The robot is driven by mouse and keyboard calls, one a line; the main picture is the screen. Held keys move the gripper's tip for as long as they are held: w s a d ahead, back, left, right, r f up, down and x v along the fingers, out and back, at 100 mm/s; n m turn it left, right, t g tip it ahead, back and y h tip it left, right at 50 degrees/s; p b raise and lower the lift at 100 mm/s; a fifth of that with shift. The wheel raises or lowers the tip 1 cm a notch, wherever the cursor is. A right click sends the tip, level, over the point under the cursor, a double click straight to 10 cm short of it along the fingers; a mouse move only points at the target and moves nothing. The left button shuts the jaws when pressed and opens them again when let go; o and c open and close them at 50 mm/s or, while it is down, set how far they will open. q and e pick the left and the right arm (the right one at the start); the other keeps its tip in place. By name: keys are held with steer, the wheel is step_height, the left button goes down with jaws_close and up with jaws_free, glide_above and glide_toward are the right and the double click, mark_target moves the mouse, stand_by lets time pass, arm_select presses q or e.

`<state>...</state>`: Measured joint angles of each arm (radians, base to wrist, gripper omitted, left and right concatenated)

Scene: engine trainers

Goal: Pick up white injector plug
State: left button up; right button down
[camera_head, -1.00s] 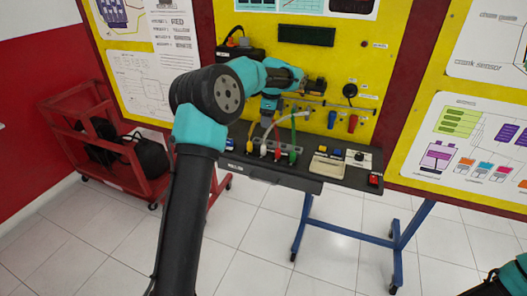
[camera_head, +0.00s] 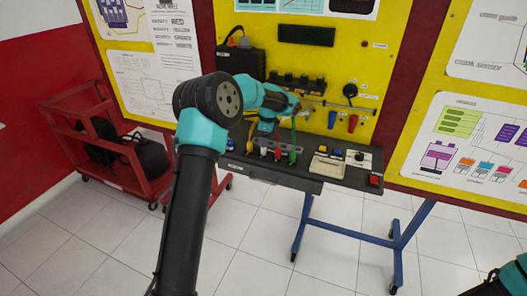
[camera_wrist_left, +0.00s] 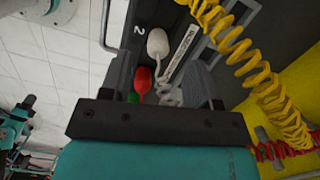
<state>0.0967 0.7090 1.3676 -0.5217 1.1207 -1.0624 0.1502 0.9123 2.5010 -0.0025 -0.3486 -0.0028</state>
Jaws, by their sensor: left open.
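The white injector plug (camera_wrist_left: 158,42) shows in the left wrist view, standing on the black shelf with a pale coiled cable running from it. Beside it are a red plug (camera_wrist_left: 143,79) and a partly hidden green plug (camera_wrist_left: 133,97). My left gripper (camera_wrist_left: 160,100) is open and empty, with the plugs beyond its jaws. My right gripper is out of view; only part of my right arm shows at the lower right corner.
The black shelf (camera_head: 330,182) sticks out from the yellow trainer board (camera_head: 373,63). Yellow coiled cable (camera_wrist_left: 240,55) hangs close by in the wrist view. A red cart (camera_head: 75,115) stands at left.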

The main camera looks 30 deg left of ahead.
arm_select(q)
step_height(320, 180, down, 5)
steer(key=shift+s+a, duration=0.15)
stand_by(0.5)
steer(key=c, duration=1)
steer(key=shift+r, duration=1.65)
steer(key=shift+s+r, duration=0.2)
steer(key=shift+s, duration=0.05)
steer(key=s+d+r, duration=0.1)
steer(key=s+d, duration=0.7)
steer(key=s, duration=0.5)
steer(key=shift+d+r, duration=0.15)
steer(key=shift+d, duration=0.05)
